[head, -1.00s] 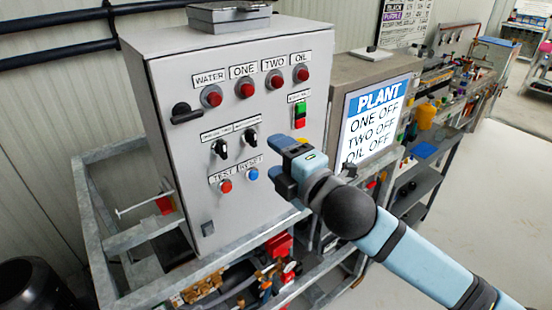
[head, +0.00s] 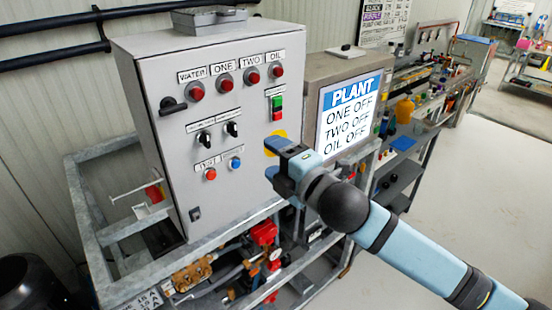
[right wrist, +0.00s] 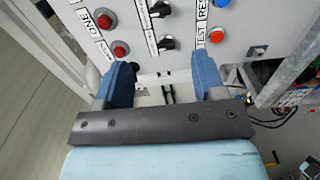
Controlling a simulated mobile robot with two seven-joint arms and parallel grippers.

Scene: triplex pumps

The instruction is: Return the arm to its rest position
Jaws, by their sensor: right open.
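My right gripper (head: 270,160) is open and empty in front of the lower right of a grey control cabinet (head: 155,120). In the right wrist view, its two blue fingers stand apart (right wrist: 162,78) with nothing between them, the cabinet face behind. The cabinet carries red lamps labelled WATER, ONE, TWO and OIL, black selector knobs, a red button (head: 210,174) and a blue button (head: 235,163). A yellow round part (head: 276,142) shows partly behind the gripper. My left gripper is not in view.
A screen (head: 350,112) right of the cabinet reads PLANT, ONE OFF, TWO OFF, OIL OFF. A galvanised frame (head: 85,215) surrounds the cabinet, with brass and red pump parts (head: 192,274) low in it. A cluttered bench (head: 440,90) runs behind at right. Open floor (head: 480,210) lies at right.

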